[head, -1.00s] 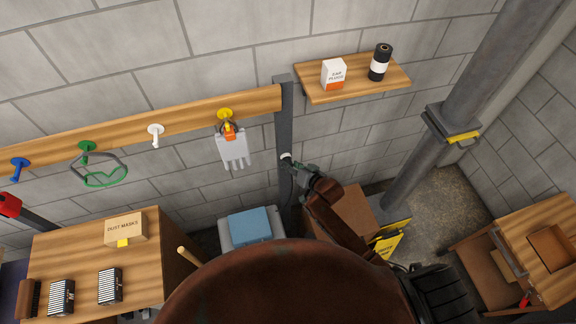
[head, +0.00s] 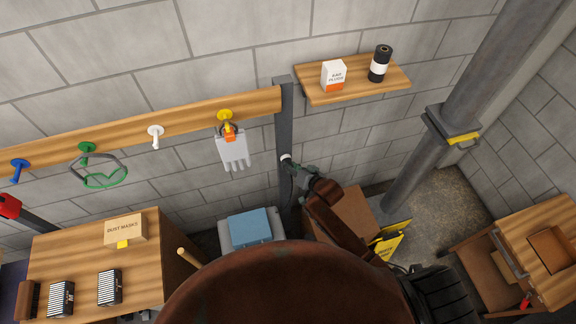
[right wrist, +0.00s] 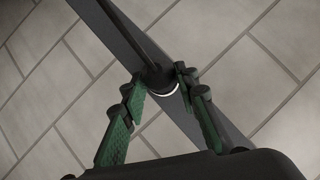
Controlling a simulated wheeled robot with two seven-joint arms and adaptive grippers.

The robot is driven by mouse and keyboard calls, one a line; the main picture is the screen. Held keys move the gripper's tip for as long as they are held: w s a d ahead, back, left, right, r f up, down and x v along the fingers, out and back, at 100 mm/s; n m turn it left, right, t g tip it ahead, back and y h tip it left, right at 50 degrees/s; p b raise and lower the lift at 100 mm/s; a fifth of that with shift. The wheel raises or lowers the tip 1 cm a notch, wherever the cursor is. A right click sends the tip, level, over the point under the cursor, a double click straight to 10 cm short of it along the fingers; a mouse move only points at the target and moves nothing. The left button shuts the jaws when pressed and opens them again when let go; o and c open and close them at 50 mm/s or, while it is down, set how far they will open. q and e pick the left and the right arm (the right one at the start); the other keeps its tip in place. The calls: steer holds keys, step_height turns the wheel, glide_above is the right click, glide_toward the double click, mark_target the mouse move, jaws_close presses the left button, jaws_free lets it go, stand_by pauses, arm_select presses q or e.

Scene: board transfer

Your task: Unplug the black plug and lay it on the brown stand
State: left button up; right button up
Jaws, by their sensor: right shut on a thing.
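My right gripper (head: 294,165) reaches the dark upright post (head: 285,120) on the wall, at a small white-rimmed socket (head: 285,157). In the right wrist view, its green-padded fingers (right wrist: 161,80) are shut on the black plug (right wrist: 153,76). The plug sits at the white ring, with a dark cord running from it along the post. Whether it is fully seated cannot be told. A brown, flat-topped stand (head: 352,207) is on the floor right of the post, partly hidden by my right arm. My left gripper is not in view.
A wall shelf (head: 350,91) with a box and a dark roll is above right. A grey bin with a blue lid (head: 249,226) stands below the post. A yellow sign (head: 391,240) and grey column (head: 410,170) are to the right. A hook rail (head: 180,119) runs left.

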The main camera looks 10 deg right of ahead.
steer(key=shift+s, duration=0.15)
steer(key=shift+s+p, duration=0.7)
steer(key=shift+s, duration=0.2)
steer(key=shift+s, duration=0.4)
steer(key=s+p, duration=0.3)
steer(key=s, duration=0.1)
steer(key=shift+s+d, duration=0.15)
steer(key=shift+s, duration=0.05)
stand_by(0.7)
